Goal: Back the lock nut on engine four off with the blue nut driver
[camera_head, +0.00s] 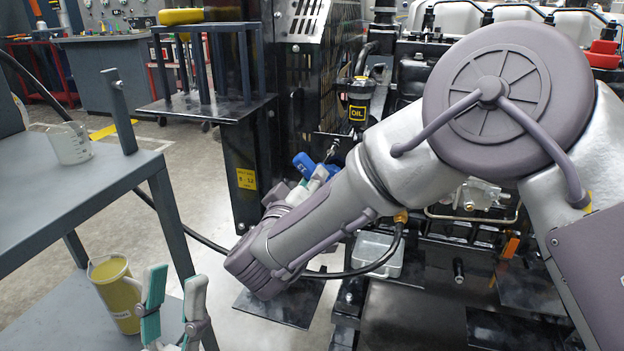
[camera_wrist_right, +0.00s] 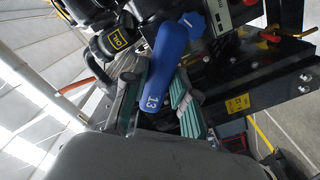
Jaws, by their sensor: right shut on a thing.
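The blue nut driver (camera_head: 304,164) shows near the middle of the head view, beside the dark engine block. In the right wrist view its handle (camera_wrist_right: 163,72), marked 13, stands between the fingers of my right gripper (camera_wrist_right: 158,103). My right gripper (camera_head: 314,186) is shut on it, partly hidden by my wrist in the head view. A thin metal piece near the driver points up toward the engine. I cannot make out the lock nut or whether the driver touches it. My left gripper (camera_head: 172,302) is open and empty at the lower left, next to a yellow beaker.
The yellow beaker (camera_head: 115,295) stands on a grey lower shelf. A clear beaker (camera_head: 69,143) stands on the grey table (camera_head: 60,195). A black oil filler (camera_head: 358,98) marked OIL rises above the driver.

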